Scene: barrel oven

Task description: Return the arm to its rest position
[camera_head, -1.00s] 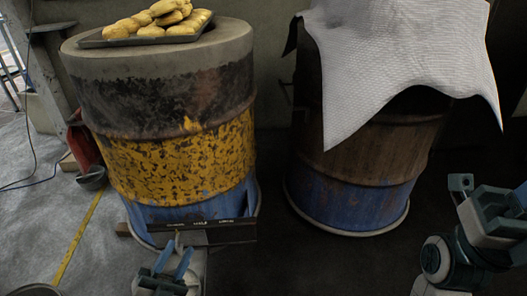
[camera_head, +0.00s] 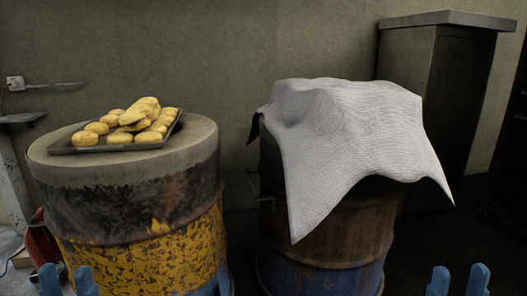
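My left gripper (camera_head: 67,281) shows at the bottom left edge of the head view as two blue fingertips pointing up. They are apart with nothing between them, in front of the left barrel. My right gripper (camera_head: 458,281) shows at the bottom right as two blue fingertips, also apart and empty. It is to the right of the cloth-covered barrel. The rest of both arms is below the picture.
The left barrel (camera_head: 130,225) is rusty, yellow and black, with a tray (camera_head: 95,149) of yellow buns (camera_head: 140,115) on top. A white cloth (camera_head: 350,130) drapes over the right barrel (camera_head: 335,235). A dark cabinet (camera_head: 430,100) stands behind at right.

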